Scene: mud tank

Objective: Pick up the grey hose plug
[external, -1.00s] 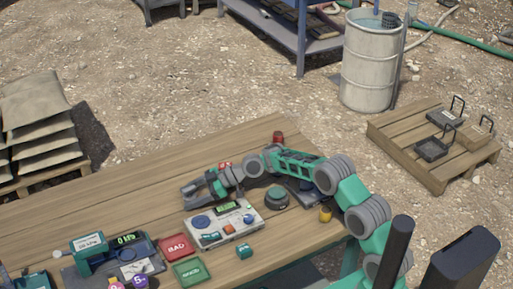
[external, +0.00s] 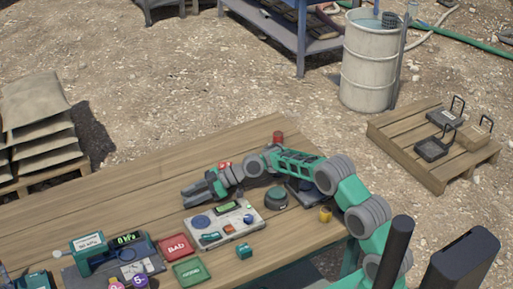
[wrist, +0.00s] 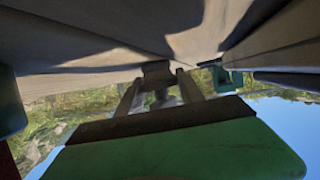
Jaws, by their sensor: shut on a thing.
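My gripper (external: 188,195) is low over the wooden table, left of the grey control box, with its fingers pointing left. In the wrist view my gripper (wrist: 161,80) is shut on a small dark grey thing (wrist: 157,70) between its fingertips, which fits the grey hose plug. The plug cannot be made out in the external view, where the fingers hide it. Whether it still touches the table is not clear.
The control box (external: 225,222) stands close to the gripper. A red BAD pad (external: 177,247), a green pad (external: 190,271), a dark round knob (external: 276,197), a yellow piece (external: 325,214) and a red cylinder (external: 278,137) are on the table (external: 110,190). The table's far left part is clear.

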